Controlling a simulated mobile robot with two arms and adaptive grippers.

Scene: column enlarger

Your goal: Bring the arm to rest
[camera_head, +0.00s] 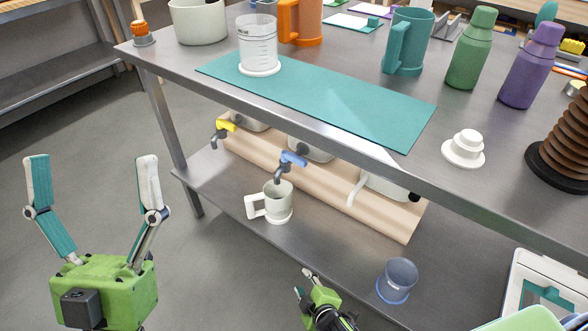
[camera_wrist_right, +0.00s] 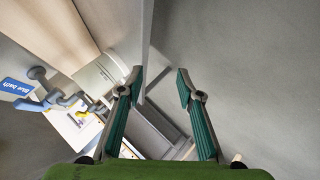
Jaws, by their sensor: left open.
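My left gripper (camera_head: 92,160) stands upright at the left of the head view, over the grey floor in front of the table. Its two fingers are wide apart with nothing between them. My right gripper (camera_head: 304,282) is low at the bottom middle, in front of the lower shelf (camera_head: 335,245), and looks small there. In the right wrist view its fingers (camera_wrist_right: 160,80) are apart and empty. Both grippers are clear of the objects around them in the head view.
A white mug (camera_head: 277,203) stands on the lower shelf below a blue tap (camera_head: 291,159); a yellow tap (camera_head: 224,127) is further left. A blue-grey cup (camera_head: 398,277) stands right of my right gripper. The tabletop (camera_head: 190,60) holds jugs and bottles. Floor at left is free.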

